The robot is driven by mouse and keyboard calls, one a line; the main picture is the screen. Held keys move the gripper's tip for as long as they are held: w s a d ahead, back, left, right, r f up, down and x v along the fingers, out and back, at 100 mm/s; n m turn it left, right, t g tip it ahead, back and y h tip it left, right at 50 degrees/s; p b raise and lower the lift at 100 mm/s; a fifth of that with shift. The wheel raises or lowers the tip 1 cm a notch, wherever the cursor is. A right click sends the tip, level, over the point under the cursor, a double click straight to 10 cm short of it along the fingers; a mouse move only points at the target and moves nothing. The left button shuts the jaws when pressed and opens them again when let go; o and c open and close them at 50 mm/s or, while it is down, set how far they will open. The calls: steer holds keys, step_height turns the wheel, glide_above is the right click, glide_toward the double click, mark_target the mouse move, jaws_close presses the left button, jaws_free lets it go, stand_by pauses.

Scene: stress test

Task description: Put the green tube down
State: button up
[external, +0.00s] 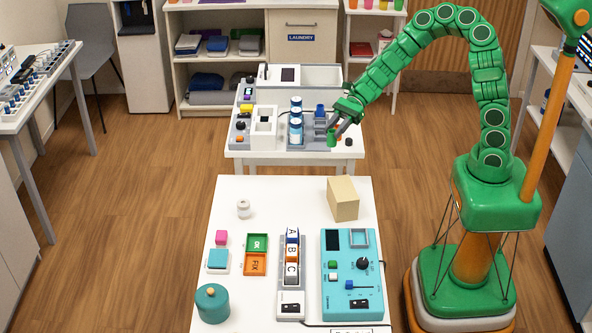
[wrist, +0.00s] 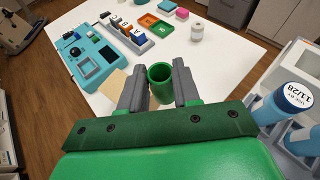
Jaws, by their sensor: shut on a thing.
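My gripper (external: 340,124) is at the right end of the far white table. In the wrist view my gripper (wrist: 159,88) has its two grey fingers on either side of the green tube (wrist: 160,74), shut on it. The tube is open at its top end, and its inside looks empty. I cannot tell whether the tube's lower end touches anything.
Blue-and-white bottles (external: 296,122) stand left of my gripper; one bottle (wrist: 290,96) shows close at right in the wrist view. The near white table (external: 270,200) holds a tan block (external: 343,199), a teal panel (external: 352,285) and a white jar (external: 243,208). Its back middle is clear.

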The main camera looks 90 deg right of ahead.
steer(key=w+a+f+n+g+y, duration=0.1)
steer(key=a+f, duration=0.1)
steer(key=a, duration=0.6)
steer(key=a+f+n+g, duration=0.1)
steer(key=a+f, duration=0.2)
steer(key=a, duration=0.5)
steer(key=w+a+f, duration=0.1)
steer(key=w+f, duration=0.2)
steer(key=w, duration=0.1)
steer(key=w+a+f, duration=0.1)
steer(key=w+f, duration=0.2)
steer(key=w, duration=0.1)
steer(key=w+a+f, duration=0.1)
steer(key=w+f, duration=0.2)
steer(key=w, duration=0.2)
steer(key=shift+w+a, duration=0.1)
steer(key=shift+a, duration=0.05)
steer(key=shift+w+f, duration=0.15)
steer(key=shift+f, duration=1.6)
steer(key=shift+f, duration=0.1)
steer(key=o, duration=1)
